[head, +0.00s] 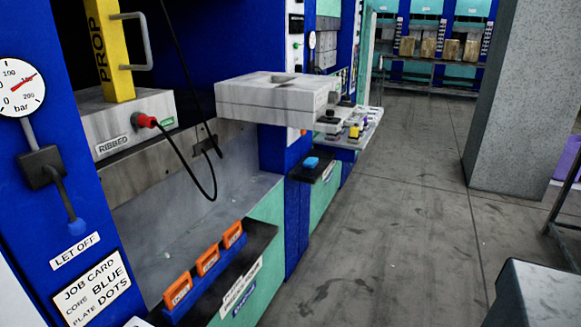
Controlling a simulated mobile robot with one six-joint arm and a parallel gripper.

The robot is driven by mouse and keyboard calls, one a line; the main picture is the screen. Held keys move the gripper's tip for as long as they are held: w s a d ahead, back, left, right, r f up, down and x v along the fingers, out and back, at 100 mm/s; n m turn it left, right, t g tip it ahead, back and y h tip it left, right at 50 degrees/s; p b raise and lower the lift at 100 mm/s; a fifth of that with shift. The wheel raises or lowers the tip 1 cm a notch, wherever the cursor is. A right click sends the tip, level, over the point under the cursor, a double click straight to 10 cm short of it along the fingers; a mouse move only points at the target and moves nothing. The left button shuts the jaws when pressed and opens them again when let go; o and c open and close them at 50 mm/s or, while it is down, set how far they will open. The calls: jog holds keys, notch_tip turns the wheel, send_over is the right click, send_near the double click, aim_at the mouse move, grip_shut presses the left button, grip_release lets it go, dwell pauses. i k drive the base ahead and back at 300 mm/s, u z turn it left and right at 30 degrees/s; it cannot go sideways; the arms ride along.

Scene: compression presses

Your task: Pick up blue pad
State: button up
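A small bright blue pad (311,162) lies on a dark ledge (325,172) on the front of the second press, in the middle of the head view. It looks flat with rounded edges, and nothing covers it. My gripper does not show in this view, so its distance from the pad and its opening cannot be seen.
The near press at left has a yellow prop (110,60), a gauge (20,88), a job card (90,290) and orange blocks (207,262) on its dark shelf. A grey block (275,97) juts out above the pad. A concrete pillar (510,100) stands right; floor between is clear.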

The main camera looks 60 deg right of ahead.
aim_at(310, 162)
jog(key=k, duration=0.2)
jog(key=u, duration=2.25)
jog(key=k, duration=0.5)
jog(key=z, duration=0.45)
jog(key=k, duration=1.2)
